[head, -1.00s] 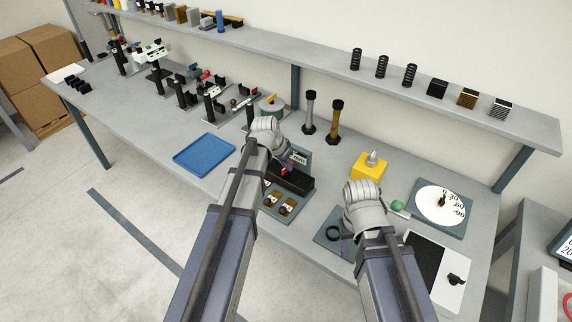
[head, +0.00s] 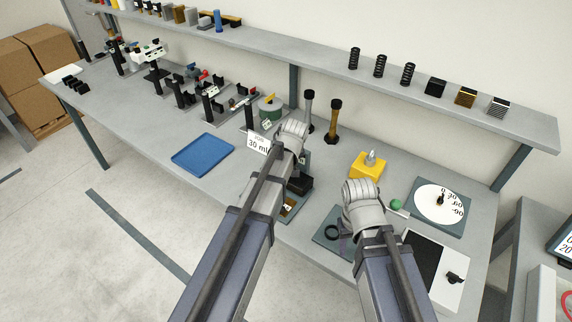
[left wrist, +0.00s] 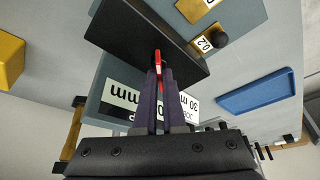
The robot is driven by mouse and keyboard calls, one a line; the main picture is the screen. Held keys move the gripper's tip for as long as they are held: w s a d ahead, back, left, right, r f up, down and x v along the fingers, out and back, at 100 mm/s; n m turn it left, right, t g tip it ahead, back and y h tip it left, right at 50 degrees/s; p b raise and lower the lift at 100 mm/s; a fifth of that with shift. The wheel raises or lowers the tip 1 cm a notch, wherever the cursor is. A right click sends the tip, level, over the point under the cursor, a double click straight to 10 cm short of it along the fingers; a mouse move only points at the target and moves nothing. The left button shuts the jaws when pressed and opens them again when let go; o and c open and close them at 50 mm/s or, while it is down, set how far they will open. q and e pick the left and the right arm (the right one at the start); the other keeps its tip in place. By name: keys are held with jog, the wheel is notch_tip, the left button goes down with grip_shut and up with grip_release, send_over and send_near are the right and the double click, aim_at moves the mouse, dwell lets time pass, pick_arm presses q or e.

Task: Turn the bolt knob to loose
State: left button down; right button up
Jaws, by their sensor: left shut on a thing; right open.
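I cannot pick out for sure which part is the bolt knob. My left gripper (left wrist: 160,78) is shut on a thin red piece (left wrist: 158,58) at the edge of a black block (left wrist: 140,38) in the left wrist view. In the head view my left arm hides those fingers; the black block (head: 301,184) shows just below the wrist. A round white dial (head: 433,211) with degree marks and a small dark knob (head: 440,199) lies on a grey plate at the right. My right gripper (head: 347,243) is open near a dark ring (head: 331,232), its fingers mostly hidden.
A yellow block (head: 367,166) and two upright dark-topped posts (head: 334,121) stand behind the arms. A blue tray (head: 203,153) lies left. A small brass-coloured tag (left wrist: 210,40) sits beside the black block. A shelf (head: 330,66) runs along the back.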

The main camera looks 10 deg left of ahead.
pick_arm(q)
jog(key=n+g+y, duration=0.1)
jog(key=n, duration=0.3)
jog(key=shift+w+d, duration=0.1)
jog(key=shift+w, duration=0.05)
jog(key=shift+n+g+y, duration=0.5)
jog(key=shift+n+g, duration=0.2)
jog(key=shift+n, duration=1.3)
jog(key=c, duration=1)
grip_release()
jog(key=p+v, duration=0.7)
jog(key=v, duration=0.1)
pick_arm(e)
notch_tip(320, 180, up, 7)
